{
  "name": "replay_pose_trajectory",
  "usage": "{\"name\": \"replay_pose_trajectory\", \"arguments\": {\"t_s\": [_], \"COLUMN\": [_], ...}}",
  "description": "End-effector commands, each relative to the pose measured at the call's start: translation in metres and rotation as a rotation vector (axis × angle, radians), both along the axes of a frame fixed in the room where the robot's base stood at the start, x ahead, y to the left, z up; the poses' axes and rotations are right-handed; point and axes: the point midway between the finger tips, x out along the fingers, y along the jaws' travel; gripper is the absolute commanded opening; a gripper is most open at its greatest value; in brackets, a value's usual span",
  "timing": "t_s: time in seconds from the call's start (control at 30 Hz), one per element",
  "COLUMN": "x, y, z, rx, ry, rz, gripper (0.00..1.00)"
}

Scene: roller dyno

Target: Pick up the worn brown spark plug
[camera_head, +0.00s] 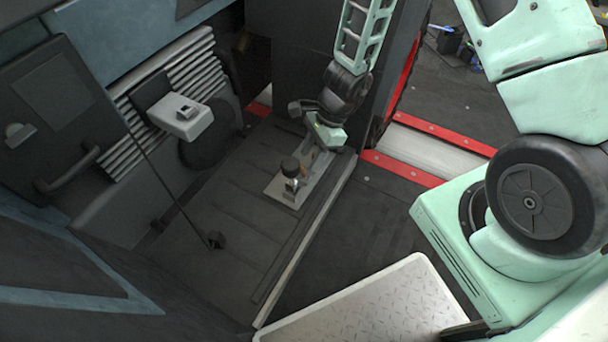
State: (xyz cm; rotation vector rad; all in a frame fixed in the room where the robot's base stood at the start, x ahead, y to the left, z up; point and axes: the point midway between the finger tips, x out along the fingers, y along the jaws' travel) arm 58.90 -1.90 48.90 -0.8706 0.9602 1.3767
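My gripper (308,165) reaches down from the top centre, over a narrow light-grey plate (283,198) on the dark floor. Its fingers are small and partly hidden by the wrist, so I cannot tell whether they are open or shut. A dark round-topped piece (290,166) with a shiny lower part stands on the plate, just left of and below the fingers. A tiny brownish spot shows between that piece and the fingers. I cannot clearly make out the worn brown spark plug.
A light-grey box (180,117) and a ribbed panel are on the left. A thin rod ends in a dark knob (216,240). A dark wall with a red edge stands close behind the gripper. A white tread plate (365,310) is at the front.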

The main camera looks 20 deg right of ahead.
Motion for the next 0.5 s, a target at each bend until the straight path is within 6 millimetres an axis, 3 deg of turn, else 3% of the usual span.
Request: {"name": "replay_pose_trajectory", "arguments": {"t_s": [0.5], "x": [0.003], "y": [0.022], "z": [-0.052], "rx": [0.0], "ry": [0.0], "rz": [0.001], "gripper": [0.38]}}
